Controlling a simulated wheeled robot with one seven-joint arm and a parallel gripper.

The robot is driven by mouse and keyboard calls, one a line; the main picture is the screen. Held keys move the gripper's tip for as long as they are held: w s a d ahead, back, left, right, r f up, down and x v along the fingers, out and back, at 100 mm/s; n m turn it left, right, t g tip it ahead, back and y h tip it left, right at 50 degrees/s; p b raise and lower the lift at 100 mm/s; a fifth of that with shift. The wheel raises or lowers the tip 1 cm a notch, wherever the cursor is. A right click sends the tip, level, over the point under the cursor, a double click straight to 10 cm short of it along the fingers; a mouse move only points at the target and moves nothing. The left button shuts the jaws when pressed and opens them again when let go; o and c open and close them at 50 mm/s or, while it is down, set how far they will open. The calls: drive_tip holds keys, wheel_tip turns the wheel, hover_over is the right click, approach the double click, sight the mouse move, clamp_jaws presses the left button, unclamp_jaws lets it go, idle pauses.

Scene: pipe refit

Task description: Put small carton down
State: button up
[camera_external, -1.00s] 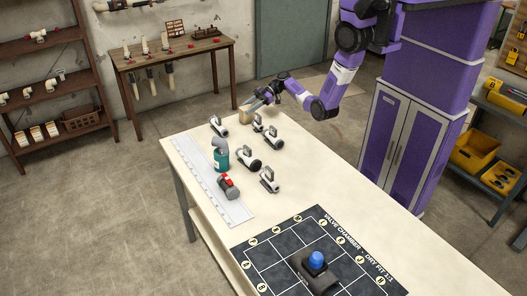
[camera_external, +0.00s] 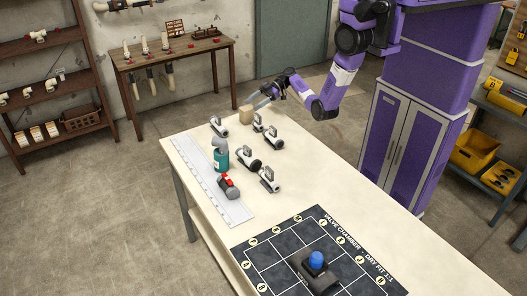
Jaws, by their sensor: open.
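The small carton (camera_external: 246,114) is a tan box standing at the far end of the cream table, near its far left corner. My gripper (camera_external: 259,104) is just to the right of the carton, with its fingers pointing left toward it. The fingers are open and appear clear of the carton. The exact gap between fingertips and carton is too small to tell.
Several white and grey pipe fittings (camera_external: 248,159) stand close in front of the carton. A teal can (camera_external: 221,158), a grey fitting with red (camera_external: 229,186) and a white ruler strip (camera_external: 207,182) lie nearer. A dark mat (camera_external: 279,252) with a blue-topped valve (camera_external: 316,261) covers the near end.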

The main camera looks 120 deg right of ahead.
drive_tip(key=b+v, duration=0.1)
drive_tip(key=v, duration=0.7)
idle(0.4)
